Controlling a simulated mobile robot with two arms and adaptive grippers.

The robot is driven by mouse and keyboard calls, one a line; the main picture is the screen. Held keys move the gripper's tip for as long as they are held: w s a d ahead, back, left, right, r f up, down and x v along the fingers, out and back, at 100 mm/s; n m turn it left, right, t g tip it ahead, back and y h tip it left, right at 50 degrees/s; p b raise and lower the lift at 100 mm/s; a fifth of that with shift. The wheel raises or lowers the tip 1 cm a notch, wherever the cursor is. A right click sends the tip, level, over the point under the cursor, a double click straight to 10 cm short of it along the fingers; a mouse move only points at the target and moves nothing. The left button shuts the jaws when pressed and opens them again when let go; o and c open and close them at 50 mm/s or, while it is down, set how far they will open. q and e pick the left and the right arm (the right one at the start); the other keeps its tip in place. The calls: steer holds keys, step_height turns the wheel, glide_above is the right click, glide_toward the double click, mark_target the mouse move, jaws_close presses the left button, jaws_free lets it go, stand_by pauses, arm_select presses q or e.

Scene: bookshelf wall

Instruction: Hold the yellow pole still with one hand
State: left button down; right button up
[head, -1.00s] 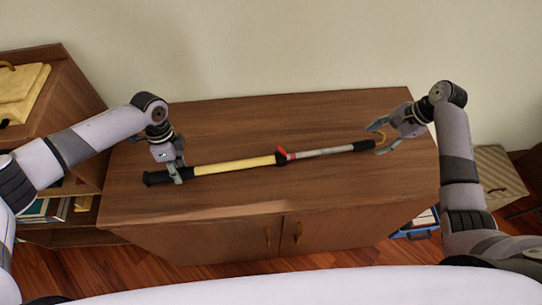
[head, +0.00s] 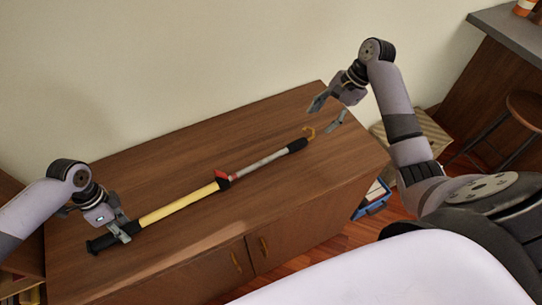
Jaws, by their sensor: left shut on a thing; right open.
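The pole lies across the wooden cabinet top.
The wooden cabinet (head: 340,152) has two doors and bare top around the pole. A blue crate (head: 372,198) and a woven box (head: 424,134) stand to its right. A stool (head: 525,106) and a counter (head: 512,24) are at the far right. A wall is behind.

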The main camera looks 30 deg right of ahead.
arm_select(q)
steer(key=shift+d, duration=0.1)
steer(key=c, duration=1.2)
jaws_free()
steer(key=shift+o, duration=0.2)
